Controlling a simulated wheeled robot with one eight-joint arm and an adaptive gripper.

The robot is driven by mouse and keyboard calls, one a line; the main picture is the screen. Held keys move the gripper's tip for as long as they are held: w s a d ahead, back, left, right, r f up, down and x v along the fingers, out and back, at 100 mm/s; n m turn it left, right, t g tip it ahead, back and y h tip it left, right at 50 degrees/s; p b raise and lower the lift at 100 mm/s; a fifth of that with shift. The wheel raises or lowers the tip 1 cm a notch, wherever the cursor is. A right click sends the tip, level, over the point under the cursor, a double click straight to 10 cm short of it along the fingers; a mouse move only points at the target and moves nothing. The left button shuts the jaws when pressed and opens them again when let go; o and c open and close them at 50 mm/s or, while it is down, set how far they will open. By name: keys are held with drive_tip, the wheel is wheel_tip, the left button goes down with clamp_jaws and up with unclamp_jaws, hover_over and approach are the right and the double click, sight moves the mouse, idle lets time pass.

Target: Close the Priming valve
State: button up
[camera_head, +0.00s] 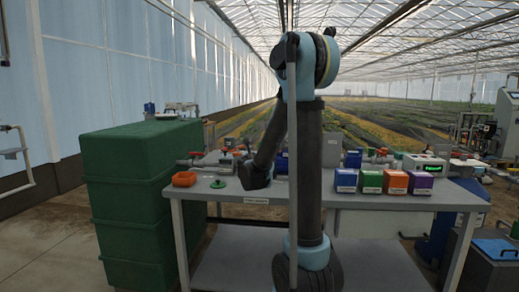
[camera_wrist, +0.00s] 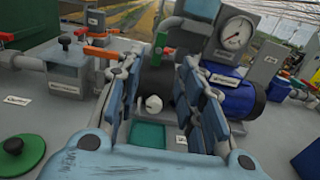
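In the wrist view my gripper (camera_wrist: 160,68) is open, with its two blue-padded fingers apart and nothing held between them. Piping with an orange lever (camera_wrist: 101,52) lies to the left of the fingers. A red lever (camera_wrist: 8,37) is at the far left. I cannot read which of these is the Priming valve. A white rounded part (camera_wrist: 153,103) shows between the fingers. In the head view the valve piping (camera_head: 213,160) is on the left of the bench, and my arm hides part of it.
A pressure gauge (camera_wrist: 235,34) and a blue motor (camera_wrist: 232,96) stand close to the right finger. Green crates (camera_head: 135,195) stand left of the bench.

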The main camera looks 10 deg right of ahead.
drive_tip(key=x, duration=1.5)
drive_tip(key=shift+d, duration=0.1)
drive_tip(key=shift+c, duration=0.6)
clamp_jaws()
